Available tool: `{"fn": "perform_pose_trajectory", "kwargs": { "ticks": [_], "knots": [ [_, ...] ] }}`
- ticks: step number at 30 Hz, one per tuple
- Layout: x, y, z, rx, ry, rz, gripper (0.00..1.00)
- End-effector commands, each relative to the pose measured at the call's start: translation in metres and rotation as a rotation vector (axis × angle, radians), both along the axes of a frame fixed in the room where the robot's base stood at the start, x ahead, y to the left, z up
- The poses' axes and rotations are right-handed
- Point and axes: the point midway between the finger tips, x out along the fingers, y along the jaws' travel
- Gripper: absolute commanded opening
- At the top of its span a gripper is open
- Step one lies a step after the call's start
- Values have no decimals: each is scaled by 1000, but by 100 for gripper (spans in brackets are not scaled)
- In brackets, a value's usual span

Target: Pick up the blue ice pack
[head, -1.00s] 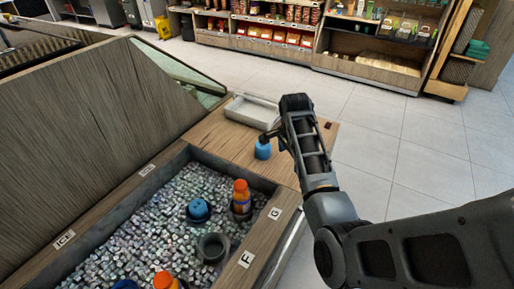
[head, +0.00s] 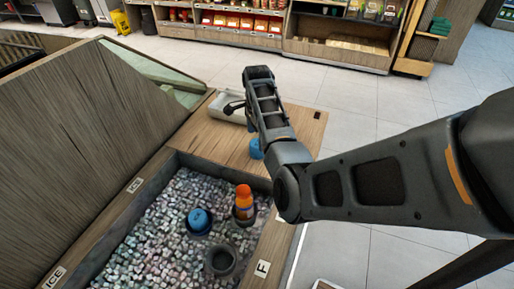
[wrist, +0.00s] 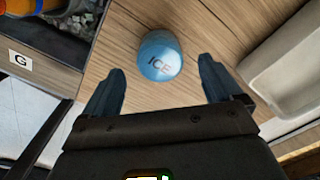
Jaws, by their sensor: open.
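My gripper is open and empty. Another blue object (head: 199,217) sits in a dark cup in the ice bin.
A pale tray (head: 230,117) lies on the counter behind the pack; its edge (wrist: 262,70) is close to the right finger. The ice bin (head: 150,235) holds an orange bottle (head: 243,199) and an empty dark cup (head: 221,260). Free floor lies to the right.

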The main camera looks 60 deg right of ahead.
Motion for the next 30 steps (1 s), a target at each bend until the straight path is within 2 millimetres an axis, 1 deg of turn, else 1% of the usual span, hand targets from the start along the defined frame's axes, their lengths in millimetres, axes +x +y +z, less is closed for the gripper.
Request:
{"fn": "perform_pose_trajectory", "kwargs": {
  "ticks": [3,6,9,15,30],
  "knots": [
    [-2,-1,-18,3,3,2,92],
    [-2,-1,-27,2,1,1,92],
    [-1,-1,-31,-1,-1,1,92],
    [-1,-1,-31,-1,-1,1,91],
    [-1,-1,-31,-1,-1,1,43]
  ]
}}
